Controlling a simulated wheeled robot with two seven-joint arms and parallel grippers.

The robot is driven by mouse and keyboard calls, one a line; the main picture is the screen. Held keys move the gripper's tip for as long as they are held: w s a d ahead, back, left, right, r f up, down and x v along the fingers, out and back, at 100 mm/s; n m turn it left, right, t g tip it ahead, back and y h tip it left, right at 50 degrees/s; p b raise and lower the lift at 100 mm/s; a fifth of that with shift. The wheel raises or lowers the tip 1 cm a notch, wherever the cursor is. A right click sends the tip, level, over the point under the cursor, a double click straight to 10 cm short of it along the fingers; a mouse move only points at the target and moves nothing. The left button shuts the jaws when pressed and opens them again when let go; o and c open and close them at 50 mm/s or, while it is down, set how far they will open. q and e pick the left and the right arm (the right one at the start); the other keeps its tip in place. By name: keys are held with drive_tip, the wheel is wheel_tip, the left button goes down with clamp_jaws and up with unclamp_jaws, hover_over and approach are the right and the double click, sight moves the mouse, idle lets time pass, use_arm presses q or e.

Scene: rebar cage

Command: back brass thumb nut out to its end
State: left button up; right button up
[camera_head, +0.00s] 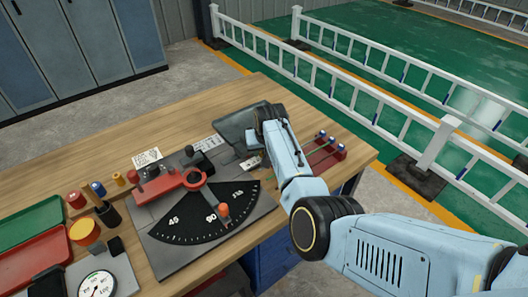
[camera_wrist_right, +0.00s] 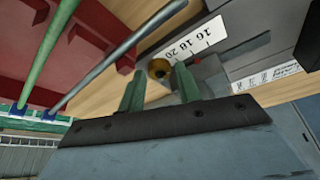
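The brass thumb nut (camera_wrist_right: 158,68) shows in the right wrist view as a small round yellow knob with a dark centre, beside a white scale strip (camera_wrist_right: 188,45) marked 16, 18, 20. My right gripper (camera_wrist_right: 157,88) is open, its two green fingers apart and pointing toward the nut. The nut lies in line with the gap, just past or at the fingertips; I cannot tell whether they touch it. In the head view my right arm reaches over the bench and hides the nut and the fingertips. My left gripper is not in view.
The red rack (camera_head: 327,158) with several coloured rods stands close to my right wrist. The bending plate (camera_head: 205,222) with its angle dial and red arm (camera_head: 166,184) lies left of the arm. Red and green trays (camera_head: 28,225) sit at far left. The bench (camera_head: 100,160) is clear behind them.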

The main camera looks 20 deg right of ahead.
drive_tip(key=shift+f, duration=0.1)
drive_tip(key=c, duration=0.7)
